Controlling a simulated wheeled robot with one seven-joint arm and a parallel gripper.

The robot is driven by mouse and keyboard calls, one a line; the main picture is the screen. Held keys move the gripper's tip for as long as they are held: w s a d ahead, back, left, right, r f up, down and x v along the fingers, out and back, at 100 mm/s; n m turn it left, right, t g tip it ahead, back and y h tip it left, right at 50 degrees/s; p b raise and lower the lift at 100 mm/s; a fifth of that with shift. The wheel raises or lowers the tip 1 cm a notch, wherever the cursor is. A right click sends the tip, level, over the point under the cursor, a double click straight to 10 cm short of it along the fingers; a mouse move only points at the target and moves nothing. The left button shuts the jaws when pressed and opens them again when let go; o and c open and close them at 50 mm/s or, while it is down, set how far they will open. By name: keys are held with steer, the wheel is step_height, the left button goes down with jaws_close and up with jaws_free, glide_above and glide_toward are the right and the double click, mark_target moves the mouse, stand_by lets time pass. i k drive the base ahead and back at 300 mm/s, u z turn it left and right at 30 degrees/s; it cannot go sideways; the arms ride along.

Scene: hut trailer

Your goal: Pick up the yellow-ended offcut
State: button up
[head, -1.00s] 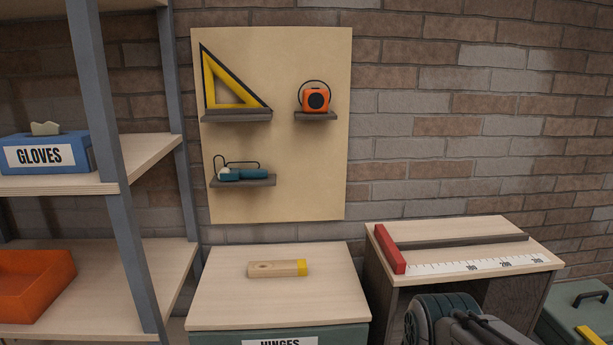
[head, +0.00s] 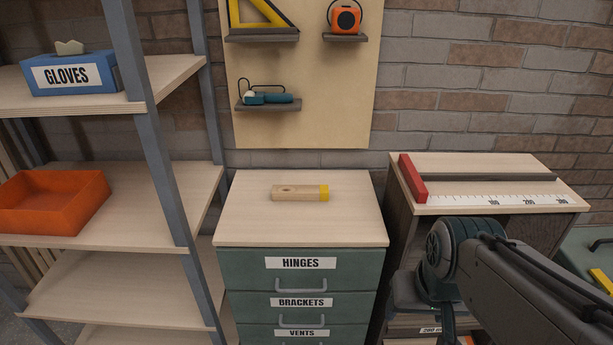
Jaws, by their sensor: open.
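The yellow-ended offcut (head: 299,193) is a short pale wooden block with a yellow right end and a dark oval mark on its top. It lies flat, roughly crosswise, on the light wooden top (head: 355,231) of the green drawer cabinet. Nothing touches or covers it. My arm shows at the lower right, in front of the measuring bench and to the right of the offcut.
A measuring bench (head: 455,169) with a red stop (head: 412,179) and white scale stands right of the cabinet. A shelf rack at left holds a gloves box (head: 75,74) and orange tray (head: 52,216). A tool board (head: 300,128) hangs behind. The cabinet top is otherwise clear.

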mark_target(280, 193)
steer(key=k, duration=0.65)
steer(key=u, duration=0.8)
steer(key=i, duration=1.7)
steer(key=z, duration=0.65)
